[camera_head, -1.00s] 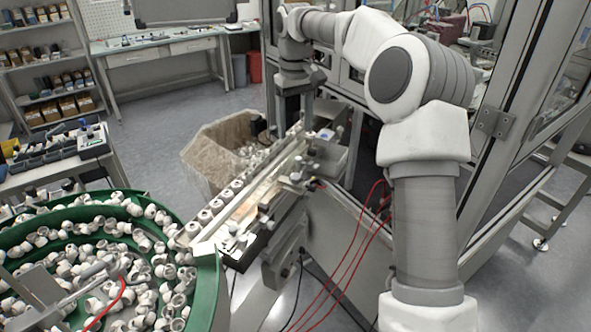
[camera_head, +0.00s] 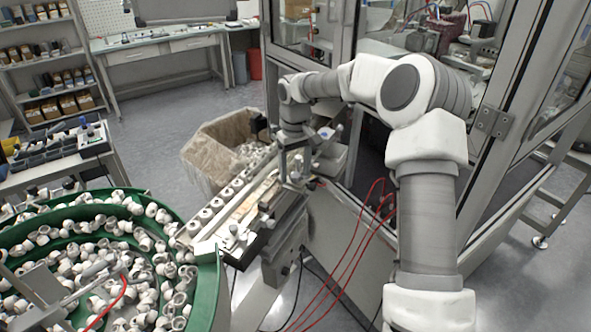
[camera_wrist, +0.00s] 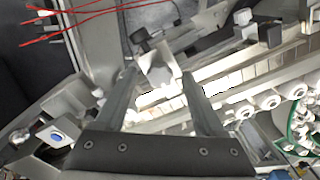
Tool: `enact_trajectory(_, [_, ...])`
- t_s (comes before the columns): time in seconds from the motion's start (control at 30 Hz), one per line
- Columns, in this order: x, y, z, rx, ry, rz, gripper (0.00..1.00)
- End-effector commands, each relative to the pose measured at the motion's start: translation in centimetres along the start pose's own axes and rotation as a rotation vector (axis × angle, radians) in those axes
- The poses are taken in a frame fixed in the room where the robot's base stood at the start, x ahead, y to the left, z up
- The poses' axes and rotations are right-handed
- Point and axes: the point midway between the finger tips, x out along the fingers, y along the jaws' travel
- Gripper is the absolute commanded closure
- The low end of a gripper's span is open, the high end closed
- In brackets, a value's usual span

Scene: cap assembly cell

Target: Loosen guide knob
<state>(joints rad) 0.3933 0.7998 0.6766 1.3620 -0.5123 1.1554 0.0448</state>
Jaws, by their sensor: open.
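The guide rail assembly (camera_head: 240,212) runs diagonally beside the green bowl, with a row of white caps along it. My gripper (camera_head: 295,178) is down at the rail's right side, over the guide hardware. In the wrist view my gripper (camera_wrist: 158,76) is open, pointing at the rail, with its two fingers apart. A pale grey faceted piece (camera_wrist: 160,70), possibly the guide knob, shows between the fingertips; I cannot tell whether they touch it. A small dark knob (camera_wrist: 139,36) lies just beyond. In the head view the fingers hide much of this hardware.
A green bowl (camera_head: 207,290) full of white caps stands at lower left. A cardboard-coloured bin (camera_head: 205,152) is behind the rail. Red hoses (camera_head: 352,240) hang right of the rail. A glazed machine frame (camera_head: 490,140) stands at right. Open floor lies behind the bin.

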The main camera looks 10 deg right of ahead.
Motion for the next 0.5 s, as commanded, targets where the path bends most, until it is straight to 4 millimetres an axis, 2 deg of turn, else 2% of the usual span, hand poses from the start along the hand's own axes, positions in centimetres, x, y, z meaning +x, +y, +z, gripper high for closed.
enact_trajectory(0.1, [0.00,0.01,0.01,0.000,0.000,0.000,0.29])
enact_trajectory(0.5, [-0.03,0.00,0.01,0.000,-0.001,0.000,1.00])
